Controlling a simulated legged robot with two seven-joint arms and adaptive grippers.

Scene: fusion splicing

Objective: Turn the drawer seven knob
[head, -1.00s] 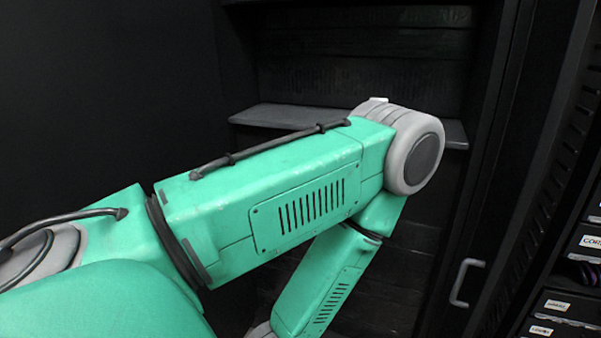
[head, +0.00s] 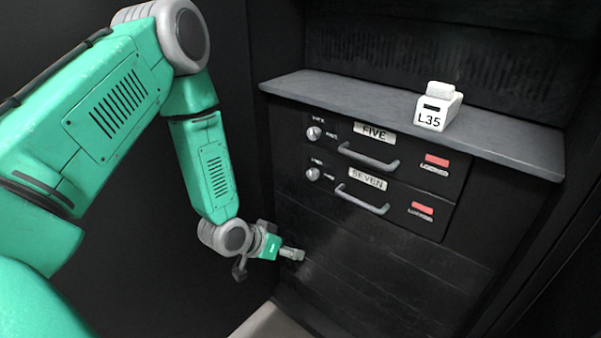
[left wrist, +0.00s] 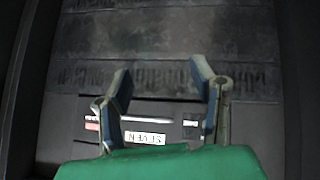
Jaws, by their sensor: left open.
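The drawer seven knob (head: 313,174) is a small round silver knob at the left of the black drawer labelled SEVEN (head: 368,180), the lower of two drawers. The left wrist view shows the SEVEN label (left wrist: 145,138) upside down; I cannot make out the knob there. My left gripper (head: 270,262) is below and a little left of the knob, apart from it and empty. In the left wrist view its two fingers (left wrist: 160,75) stand wide apart. My right gripper is not in view.
Drawer five (head: 374,133) with its own knob (head: 314,133) sits just above. Both drawers have protruding grey handles. A grey shelf (head: 300,86) juts out over them, with a white L35 box (head: 437,108) on it. Dark panels lie below the drawers.

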